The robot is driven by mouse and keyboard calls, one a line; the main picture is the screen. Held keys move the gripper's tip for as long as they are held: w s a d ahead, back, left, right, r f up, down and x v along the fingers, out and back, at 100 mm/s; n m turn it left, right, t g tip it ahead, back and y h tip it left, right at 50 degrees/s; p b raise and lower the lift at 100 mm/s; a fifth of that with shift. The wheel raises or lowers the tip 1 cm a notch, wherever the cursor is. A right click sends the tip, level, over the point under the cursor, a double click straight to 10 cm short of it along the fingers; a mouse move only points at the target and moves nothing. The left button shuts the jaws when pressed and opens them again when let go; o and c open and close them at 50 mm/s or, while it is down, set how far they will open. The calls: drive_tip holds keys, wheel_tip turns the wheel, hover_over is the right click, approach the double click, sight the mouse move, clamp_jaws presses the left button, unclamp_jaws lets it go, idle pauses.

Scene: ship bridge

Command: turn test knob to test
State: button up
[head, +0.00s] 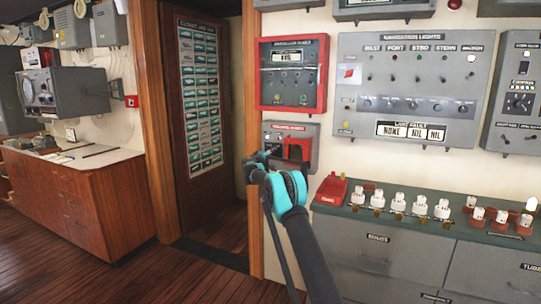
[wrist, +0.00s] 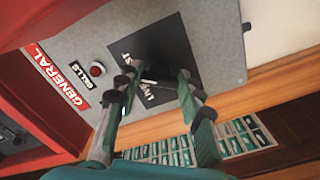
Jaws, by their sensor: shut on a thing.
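The test knob (wrist: 152,74) is a small dark knob on a black square plate (wrist: 150,48) in the wrist view. White lettering reading LIVE (wrist: 158,97) and a partly hidden word ending in ST lie on opposite sides of it. The plate is on a grey panel (wrist: 215,45); in the head view this wall panel (head: 313,134) has a red label and a red part. My gripper (wrist: 155,80) has its fingers on either side of the knob and is shut on it. In the head view my gripper (head: 262,160) hides the knob. Which way the knob points is unclear.
A red push button (wrist: 97,69) beside a GENERAL label (wrist: 60,75) is near the fingers. A red-framed panel (head: 322,75) is above, and a navigation lights panel (head: 460,75) is to the right. A counter with several white-and-red parts juts out below. A doorway is on the left.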

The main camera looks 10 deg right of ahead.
drive_tip(key=shift+f, duration=0.1)
drive_tip(key=o, duration=1.2)
drive_tip(key=v, duration=1.2)
drive_tip(key=s+d+f+m+g+y, duration=0.1)
drive_tip(key=s+d+g, duration=0.1)
drive_tip(key=s+d, duration=0.5)
drive_tip(key=s+d+f+m+g, duration=0.2)
drive_tip(key=s+d+g, duration=0.1)
drive_tip(key=s, duration=0.9)
drive_tip(key=s+d+f+m+g+y, duration=0.1)
drive_tip(key=s+d+g, duration=0.1)
drive_tip(key=s+d, duration=0.5)
drive_tip(key=s+a+f+g+y, duration=0.1)
drive_tip(key=s+f, duration=0.4)
drive_tip(key=s, duration=0.9)
drive_tip(key=s+a+f+g+y, duration=0.2)
drive_tip(key=s+f, duration=0.4)
drive_tip(key=s, duration=0.9)
drive_tip(key=s+a+f+g+y, duration=0.1)
drive_tip(key=s+a+f+y, duration=0.2)
drive_tip(key=s, duration=1.1)
drive_tip(key=shift+s+a+f+m+y, duration=0.15)
drive_tip(key=shift+f+m+y, duration=0.1)
drive_tip(key=shift+f, duration=0.55)
drive_tip(key=shift+s+a+f+m+y, duration=0.15)
drive_tip(key=shift+f+y, duration=0.1)
drive_tip(key=shift+f, duration=0.6)
